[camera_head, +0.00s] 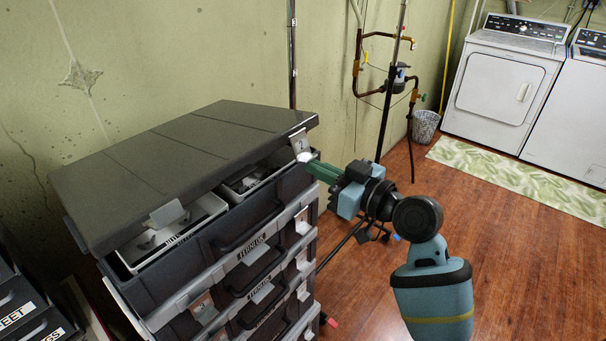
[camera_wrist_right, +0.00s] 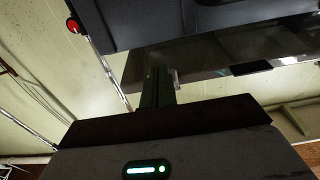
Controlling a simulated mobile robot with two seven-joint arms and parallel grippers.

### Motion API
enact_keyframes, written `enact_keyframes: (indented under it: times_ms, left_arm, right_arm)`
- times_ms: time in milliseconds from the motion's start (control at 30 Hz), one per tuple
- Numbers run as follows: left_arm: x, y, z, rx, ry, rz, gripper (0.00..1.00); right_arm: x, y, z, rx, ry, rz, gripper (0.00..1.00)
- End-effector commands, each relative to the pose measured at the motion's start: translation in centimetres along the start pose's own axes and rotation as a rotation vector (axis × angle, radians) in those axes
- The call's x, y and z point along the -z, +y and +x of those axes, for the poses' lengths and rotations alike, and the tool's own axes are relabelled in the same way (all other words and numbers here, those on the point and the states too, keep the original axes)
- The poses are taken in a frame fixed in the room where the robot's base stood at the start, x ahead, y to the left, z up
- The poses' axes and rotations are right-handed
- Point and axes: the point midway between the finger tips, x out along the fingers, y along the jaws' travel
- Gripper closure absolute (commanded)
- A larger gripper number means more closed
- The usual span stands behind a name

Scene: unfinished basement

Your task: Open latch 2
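A stack of dark organizer cases stands at the left in the head view, topped by a grey-black lid (camera_head: 180,160). The lid is tilted up a little, and the top case shows beneath it. A light latch (camera_head: 299,142), which seems to bear a number, hangs at the lid's right front corner. Another light latch (camera_head: 166,214) hangs at its left front. My right gripper (camera_head: 312,168) has its green fingers together, with their tips just below and beside the right latch. Contact cannot be told. The fingers also show in the wrist view (camera_wrist_right: 158,86), under a dark case edge. My left gripper is not in view.
White bins (camera_head: 178,231) with small parts sit in the top case. Lower cases with light latches (camera_head: 302,220) are stacked below. Pipes (camera_head: 359,65) and a wire basket (camera_head: 425,126) stand behind my right arm. The wooden floor (camera_head: 520,235) at the right is clear.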

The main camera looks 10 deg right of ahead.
Motion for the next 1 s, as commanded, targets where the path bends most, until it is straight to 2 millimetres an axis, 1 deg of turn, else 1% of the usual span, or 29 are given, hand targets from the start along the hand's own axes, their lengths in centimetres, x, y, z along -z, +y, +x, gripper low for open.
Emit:
enact_keyframes:
  times_ms: [100,600,1000]
  left_arm:
    - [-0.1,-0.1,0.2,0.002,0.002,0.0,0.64]
    - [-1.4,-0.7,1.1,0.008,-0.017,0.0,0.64]
    - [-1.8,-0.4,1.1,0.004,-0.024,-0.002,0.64]
  right_arm:
    - [-0.7,0.0,0.0,0.0,-0.001,0.001,1.0]
    - [-2.8,0.0,0.0,0.0,0.0,0.0,1.0]
    - [-2.9,0.0,0.0,0.0,0.003,-0.001,1.0]
